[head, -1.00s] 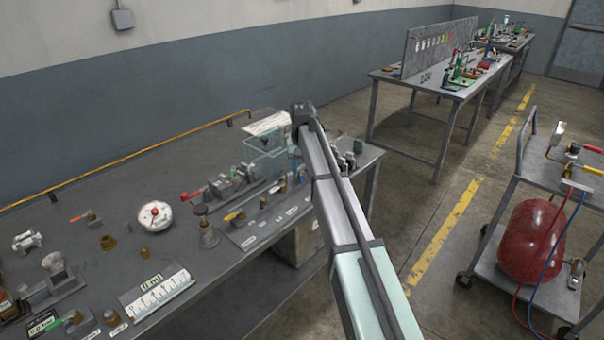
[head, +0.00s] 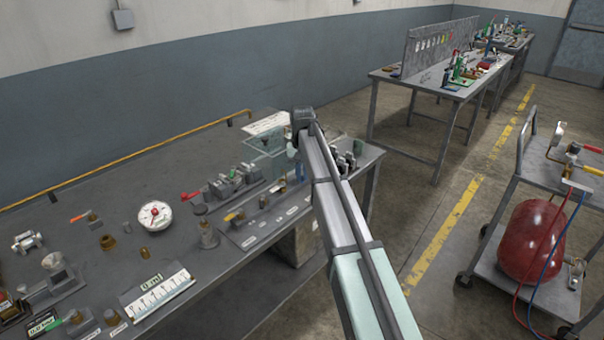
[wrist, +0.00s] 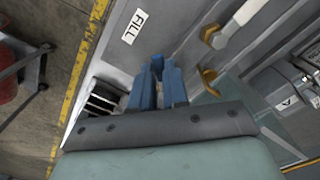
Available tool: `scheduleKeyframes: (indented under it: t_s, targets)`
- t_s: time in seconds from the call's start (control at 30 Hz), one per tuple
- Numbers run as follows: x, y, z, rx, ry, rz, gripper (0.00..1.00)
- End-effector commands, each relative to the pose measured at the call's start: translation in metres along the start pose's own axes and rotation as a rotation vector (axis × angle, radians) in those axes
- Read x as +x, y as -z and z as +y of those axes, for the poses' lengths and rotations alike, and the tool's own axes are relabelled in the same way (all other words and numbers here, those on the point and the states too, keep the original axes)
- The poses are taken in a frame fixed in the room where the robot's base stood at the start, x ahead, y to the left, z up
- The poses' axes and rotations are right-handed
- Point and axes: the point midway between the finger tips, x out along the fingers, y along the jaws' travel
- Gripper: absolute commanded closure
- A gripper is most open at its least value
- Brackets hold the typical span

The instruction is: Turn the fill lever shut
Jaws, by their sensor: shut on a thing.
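My gripper (wrist: 158,78) is in the wrist view with its blue fingers closed together beside the FILL label (wrist: 133,27). It is shut on a small darker blue piece between the fingertips, apparently the fill lever (wrist: 157,62). The fingers cover most of this lever, so its angle cannot be told. In the head view the blue of this spot (head: 299,172) shows small at the far right end of the bench, partly behind my arm.
The grey bench (head: 110,225) carries a round white gauge (head: 154,215), a red-handled fitting (head: 190,196) and a yellow-handled one (head: 234,215). A cart with a red tank (head: 532,240) stands at right.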

Motion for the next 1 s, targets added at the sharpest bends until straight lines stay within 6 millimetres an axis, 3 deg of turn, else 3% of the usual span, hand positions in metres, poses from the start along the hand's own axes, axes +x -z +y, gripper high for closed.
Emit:
scheduleKeyframes:
  t_s: [0.47,1.0]
  targets:
    - [0.0,0.0,-0.003,0.069,0.0,0.0,1.0]
    - [0.0,0.005,-0.02,0.499,0.0,0.0,1.0]
